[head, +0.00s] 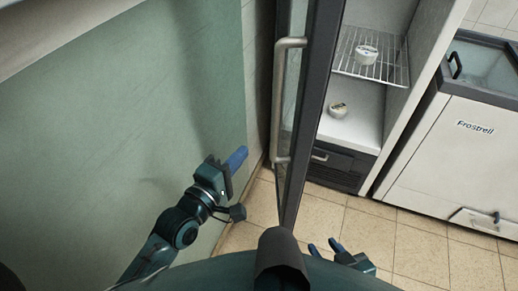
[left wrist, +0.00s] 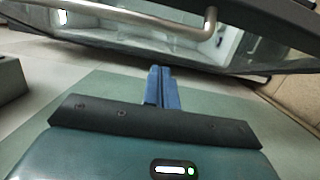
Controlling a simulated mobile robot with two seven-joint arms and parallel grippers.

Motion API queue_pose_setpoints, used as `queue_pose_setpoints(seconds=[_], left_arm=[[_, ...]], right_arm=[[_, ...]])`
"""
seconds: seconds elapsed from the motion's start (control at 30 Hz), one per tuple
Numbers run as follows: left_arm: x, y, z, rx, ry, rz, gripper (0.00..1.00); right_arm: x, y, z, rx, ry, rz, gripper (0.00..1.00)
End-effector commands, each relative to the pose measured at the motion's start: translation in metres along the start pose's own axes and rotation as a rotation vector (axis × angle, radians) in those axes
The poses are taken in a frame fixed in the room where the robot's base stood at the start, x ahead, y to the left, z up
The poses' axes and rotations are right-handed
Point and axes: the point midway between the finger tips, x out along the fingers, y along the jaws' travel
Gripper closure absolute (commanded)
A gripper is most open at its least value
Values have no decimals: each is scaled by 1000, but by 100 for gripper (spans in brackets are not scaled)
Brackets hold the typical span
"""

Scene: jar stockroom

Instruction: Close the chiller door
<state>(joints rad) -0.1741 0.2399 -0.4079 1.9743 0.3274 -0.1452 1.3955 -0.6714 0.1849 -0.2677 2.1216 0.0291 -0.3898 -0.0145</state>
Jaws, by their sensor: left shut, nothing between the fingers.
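The chiller door (head: 312,110) stands open, a glass panel in a dark frame, seen nearly edge-on in the head view. Its long metal handle (head: 279,100) faces left. The open chiller (head: 397,90) is to the right of the door. My left gripper (head: 238,158) is shut and empty, left of the door near the handle's lower end and apart from it. In the left wrist view the closed blue fingers (left wrist: 161,85) point toward the door, with the handle (left wrist: 150,20) across the top. My right gripper (head: 325,246) is low, right of the door, its two fingers apart; its palm is partly hidden.
Inside the chiller, one small jar (head: 366,54) sits on a wire shelf (head: 375,72) and another (head: 338,109) on the floor below. A white chest freezer (head: 450,150) stands to the right. A green wall panel (head: 110,120) fills the left. Tiled floor (head: 420,250) is clear.

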Motion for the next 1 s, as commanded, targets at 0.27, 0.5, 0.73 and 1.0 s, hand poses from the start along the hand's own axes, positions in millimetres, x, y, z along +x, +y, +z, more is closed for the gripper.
queue_pose_setpoints(seconds=[0.27,0.5,0.73,1.0], left_arm=[[33,1,23,-1,-1,0,100],[38,0,29,2,-2,-1,100],[38,0,29,2,-1,-1,100],[39,0,29,2,-1,-1,100]], right_arm=[[-1,3,5,0,-21,7,64],[-1,5,4,3,-21,14,64],[0,4,3,11,-17,14,64],[0,2,1,11,-15,11,64]])
